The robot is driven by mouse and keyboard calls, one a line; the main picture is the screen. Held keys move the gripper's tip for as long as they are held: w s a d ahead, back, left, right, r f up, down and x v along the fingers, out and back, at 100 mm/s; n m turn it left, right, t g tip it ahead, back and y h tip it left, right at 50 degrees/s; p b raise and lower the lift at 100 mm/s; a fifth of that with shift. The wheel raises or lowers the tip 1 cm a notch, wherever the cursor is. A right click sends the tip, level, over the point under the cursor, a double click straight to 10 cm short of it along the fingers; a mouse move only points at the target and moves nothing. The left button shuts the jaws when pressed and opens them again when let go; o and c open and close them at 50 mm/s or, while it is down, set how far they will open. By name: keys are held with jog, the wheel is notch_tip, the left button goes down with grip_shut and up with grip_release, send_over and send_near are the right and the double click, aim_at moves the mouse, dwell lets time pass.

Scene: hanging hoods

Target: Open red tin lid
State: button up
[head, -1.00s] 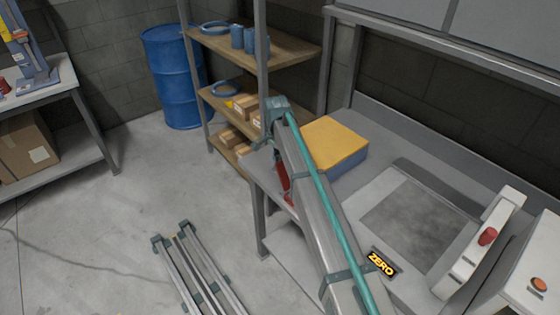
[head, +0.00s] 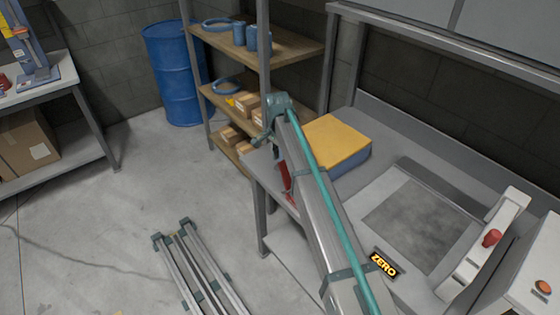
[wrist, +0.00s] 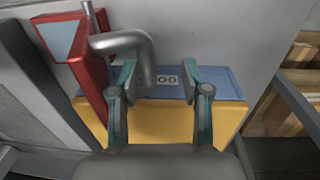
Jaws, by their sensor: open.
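A red piece (wrist: 90,75), which I take to be the red tin, is at the left of the wrist view, with a pale blue-grey panel (wrist: 62,38) inside its red edge. A bent silver rod (wrist: 130,42) reaches right from it and turns down. In the head view a red part (head: 284,178) shows partly behind my arm. My gripper (wrist: 159,80) is open, and the rod's lower end shows between its fingers, close to the left one. I cannot tell whether they touch. In the head view my arm hides most of the red thing.
A blue box with a yellow top (head: 336,142) stands on the grey bench beside the red part; its blue side (wrist: 225,82) shows in the wrist view. A shelf rack (head: 290,55) stands behind. A panel with a red button (head: 492,238) is at right.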

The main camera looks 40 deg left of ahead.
notch_tip(320, 180, up, 10)
jog(key=a, duration=0.1)
jog(key=shift+r, duration=0.2)
